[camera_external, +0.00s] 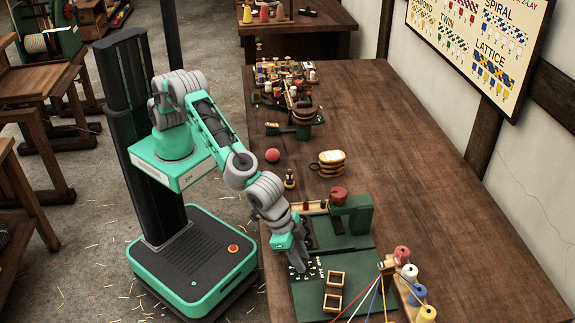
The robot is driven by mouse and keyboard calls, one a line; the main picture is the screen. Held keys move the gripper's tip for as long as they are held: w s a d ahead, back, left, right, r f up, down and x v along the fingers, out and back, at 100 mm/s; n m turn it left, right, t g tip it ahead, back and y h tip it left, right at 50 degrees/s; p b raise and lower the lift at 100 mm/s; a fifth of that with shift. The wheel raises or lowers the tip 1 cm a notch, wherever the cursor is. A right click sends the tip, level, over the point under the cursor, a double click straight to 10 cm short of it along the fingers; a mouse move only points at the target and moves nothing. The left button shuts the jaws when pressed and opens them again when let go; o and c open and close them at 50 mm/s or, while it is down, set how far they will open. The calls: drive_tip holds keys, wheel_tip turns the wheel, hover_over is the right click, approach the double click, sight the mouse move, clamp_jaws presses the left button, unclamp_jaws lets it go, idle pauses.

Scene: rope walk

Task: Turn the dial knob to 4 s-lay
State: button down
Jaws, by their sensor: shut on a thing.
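My gripper (298,264) points down at the near left part of a dark green machine base (357,266). Its fingers are shut on the dial knob, which they almost wholly hide. White marks of a dial plate (314,267) show around the fingertips, too small to read. I cannot tell which mark the knob points to.
A green machine block (352,216) with a red round top (338,193) stands just behind. Two small wooden frames (333,292) lie to the right of the fingers. Coloured spools (409,272) feed threads across the front. A bread-like stack (331,162) and red ball (272,155) lie farther back. The table's right side (430,190) is clear.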

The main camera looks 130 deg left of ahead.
drive_tip(key=n+y, duration=0.1)
drive_tip(key=n, duration=0.1)
drive_tip(key=shift+d+r+n+g+p, duration=0.1)
drive_tip(key=shift+d+n+g+p, duration=0.05)
drive_tip(key=shift+n+g+p, duration=0.2)
drive_tip(key=shift+r+n+p, duration=0.2)
drive_tip(key=shift+n+p, duration=0.75)
drive_tip(key=n+g+y+p, duration=0.1)
drive_tip(key=n+p, duration=0.2)
drive_tip(key=p, duration=0.3)
drive_tip(key=shift+w, duration=0.1)
drive_tip(key=shift+f+n+g+p, duration=0.25)
drive_tip(key=shift+n+p, duration=0.15)
drive_tip(key=shift+p, duration=0.45)
drive_tip(key=c, duration=1.1)
unclamp_jaws()
